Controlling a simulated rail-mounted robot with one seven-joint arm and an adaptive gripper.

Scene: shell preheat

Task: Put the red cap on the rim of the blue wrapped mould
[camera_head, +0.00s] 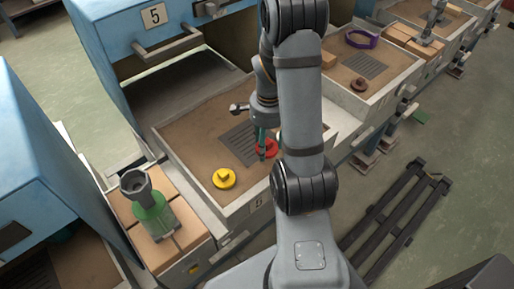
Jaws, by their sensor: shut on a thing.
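The red cap (269,151) is low over or on the sandy bed of the drawer tray (165,134), partly hidden by my gripper and arm. My gripper (264,148) points down and is shut on the red cap. Whether the cap touches the sand I cannot tell. I cannot make out a blue wrapped mould; my arm covers part of the scene. A dark-topped mould with a green wrap (150,207) stands upright on blocks at the lower left.
A yellow cap (224,178) lies in the same tray, left of my gripper, near a dark grate (239,145). The tray to the right holds a brown cap (358,85) and a purple ring (361,39). A grey mould (433,19) stands on blocks at the upper right.

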